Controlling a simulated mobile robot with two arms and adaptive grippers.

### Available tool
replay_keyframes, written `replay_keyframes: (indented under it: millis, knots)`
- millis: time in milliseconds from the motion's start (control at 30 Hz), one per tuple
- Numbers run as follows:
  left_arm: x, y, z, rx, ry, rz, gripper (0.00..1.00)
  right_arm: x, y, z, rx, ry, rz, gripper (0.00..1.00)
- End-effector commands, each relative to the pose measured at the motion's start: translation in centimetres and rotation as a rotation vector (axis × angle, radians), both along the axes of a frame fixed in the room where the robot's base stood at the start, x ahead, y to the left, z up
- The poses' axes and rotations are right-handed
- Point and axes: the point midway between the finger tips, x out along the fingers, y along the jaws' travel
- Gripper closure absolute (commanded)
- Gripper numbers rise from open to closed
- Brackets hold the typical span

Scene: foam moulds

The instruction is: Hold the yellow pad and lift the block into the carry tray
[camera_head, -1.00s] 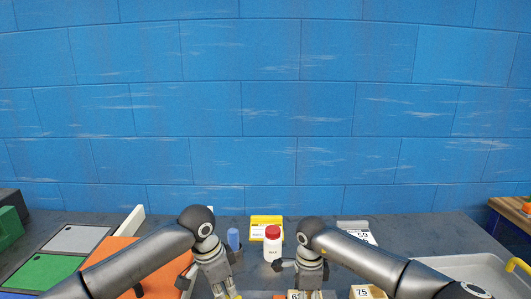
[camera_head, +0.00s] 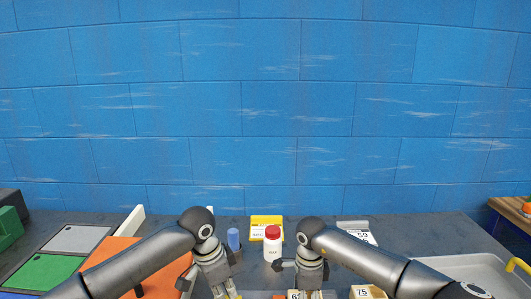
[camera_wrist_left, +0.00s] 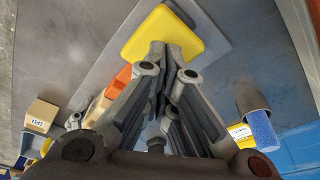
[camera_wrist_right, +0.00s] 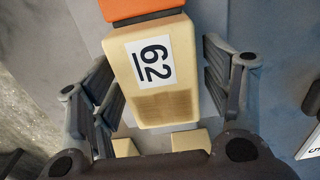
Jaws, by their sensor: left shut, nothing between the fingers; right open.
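The yellow pad (camera_wrist_left: 150,38) lies on a flat grey surface in the left wrist view. My left gripper (camera_wrist_left: 167,52) is shut, with its fingertips at the pad's near edge; I cannot tell whether they press on it. A cream block (camera_wrist_right: 155,100) labelled 62 shows in the right wrist view, its far end against an orange piece (camera_wrist_right: 140,8). My right gripper (camera_wrist_right: 155,72) is open, with one finger on each side of the block, apart from it. The grey carry tray (camera_head: 465,262) with a yellow handle stands at the right in the head view.
A white bottle with a red lid (camera_head: 272,246) stands behind the grippers. A blue cylinder (camera_head: 233,239) stands left of it. A cream block labelled 75 (camera_head: 377,292) lies right of my right gripper. Green (camera_head: 45,272) and grey panels lie at the left.

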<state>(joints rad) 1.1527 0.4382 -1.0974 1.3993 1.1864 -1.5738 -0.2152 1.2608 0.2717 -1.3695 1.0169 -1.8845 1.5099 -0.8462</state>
Motion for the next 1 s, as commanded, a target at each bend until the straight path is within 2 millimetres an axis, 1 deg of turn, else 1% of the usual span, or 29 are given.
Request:
replay_keyframes:
  millis: [933,1000]
  knots:
    - [-0.1,0.0,-2.6,0.002,0.005,-0.001,1.00,0.0,0.0,0.0,0.000,0.000,0.000,0.29]
    - [-0.1,0.0,-2.6,0.001,0.004,-0.002,1.00,0.0,0.0,0.0,0.000,0.000,0.000,0.38]
